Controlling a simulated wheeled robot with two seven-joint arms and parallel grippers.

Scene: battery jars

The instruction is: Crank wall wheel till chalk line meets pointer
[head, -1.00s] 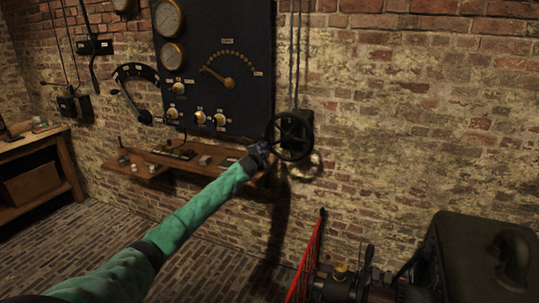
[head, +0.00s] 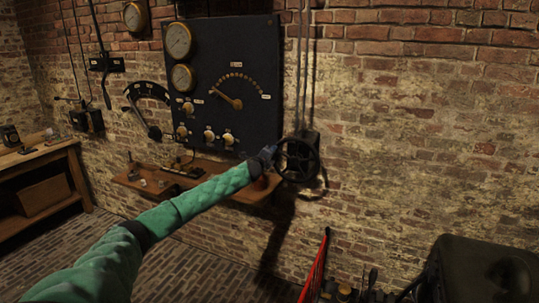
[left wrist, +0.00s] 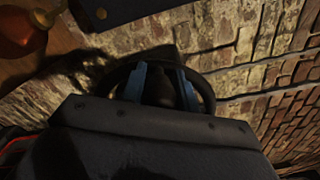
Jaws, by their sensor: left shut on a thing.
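The black wall wheel (head: 298,159) is mounted on the brick wall, right of and below the dark gauge panel. My left gripper (head: 268,157) is at the wheel's left rim, at the end of my green-sleeved arm. In the left wrist view the blue fingers (left wrist: 163,85) reach to the dark wheel rim (left wrist: 207,93), and the gripper is shut on it. The brass pointer (head: 228,100) on the panel's dial slants up to the left. I cannot make out a chalk line on the wheel. My right gripper is not in view.
The gauge panel (head: 224,85) hangs left of the wheel, with a wooden shelf (head: 140,184) below it. Cables run up the wall above the wheel. A dark machine (head: 480,270) stands at the lower right, beside a red object (head: 315,268). A wooden bench (head: 40,165) is at the left.

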